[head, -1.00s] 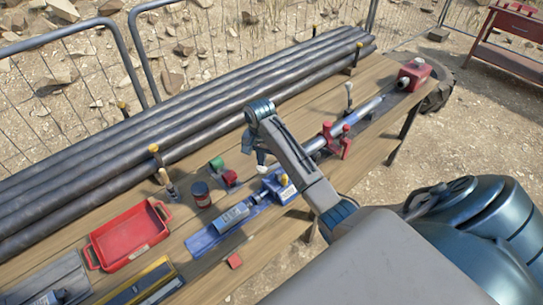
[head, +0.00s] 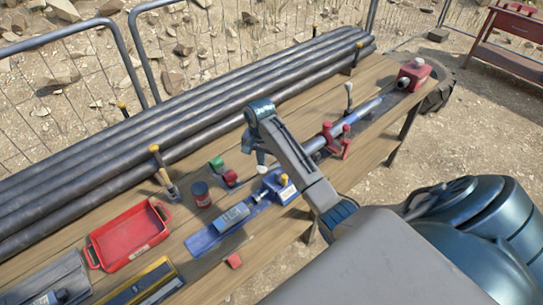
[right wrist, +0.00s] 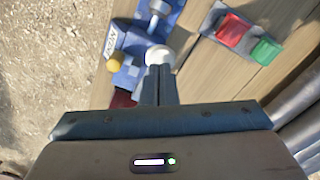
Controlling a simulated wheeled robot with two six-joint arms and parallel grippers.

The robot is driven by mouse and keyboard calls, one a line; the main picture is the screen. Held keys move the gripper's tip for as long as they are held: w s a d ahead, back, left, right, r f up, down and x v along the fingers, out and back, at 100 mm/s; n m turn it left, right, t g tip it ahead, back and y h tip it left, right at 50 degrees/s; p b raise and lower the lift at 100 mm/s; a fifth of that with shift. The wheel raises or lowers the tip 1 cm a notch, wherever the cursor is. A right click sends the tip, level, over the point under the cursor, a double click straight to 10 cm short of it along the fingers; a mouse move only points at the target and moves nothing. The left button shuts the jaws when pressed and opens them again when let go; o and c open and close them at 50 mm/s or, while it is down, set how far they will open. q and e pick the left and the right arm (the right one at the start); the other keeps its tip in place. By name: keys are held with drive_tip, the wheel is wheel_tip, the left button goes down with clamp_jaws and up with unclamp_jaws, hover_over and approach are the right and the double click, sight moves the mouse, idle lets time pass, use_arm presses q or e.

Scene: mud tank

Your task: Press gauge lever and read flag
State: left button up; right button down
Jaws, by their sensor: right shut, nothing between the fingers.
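A blue gauge-like fixture (head: 284,188) with a yellow knob stands on the wooden bench, and it also shows in the right wrist view (right wrist: 130,72). A white rounded knob (right wrist: 158,55) shows at its edge, just beyond my fingertips. My right gripper (head: 260,160) points down beside the fixture. In the right wrist view its fingers (right wrist: 158,70) are together, with nothing between them. They overlap the white knob in the picture; I cannot tell whether they touch it. I cannot make out a flag reading. My left gripper is out of view.
A red block and a green block (right wrist: 265,51) sit close by. A dark red can (head: 201,195), a red tray (head: 128,237) and a blue tray with a grey cylinder (head: 232,216) are on the left. Red clamps (head: 335,140) hold a pipe on the right. Long dark pipes (head: 200,125) line the back.

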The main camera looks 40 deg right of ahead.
sight(262, 169)
drive_tip(key=shift+f, duration=0.1)
drive_tip(key=shift+f+b, duration=0.45)
drive_tip(key=shift+f, duration=2.05)
drive_tip(key=shift+s, duration=0.15)
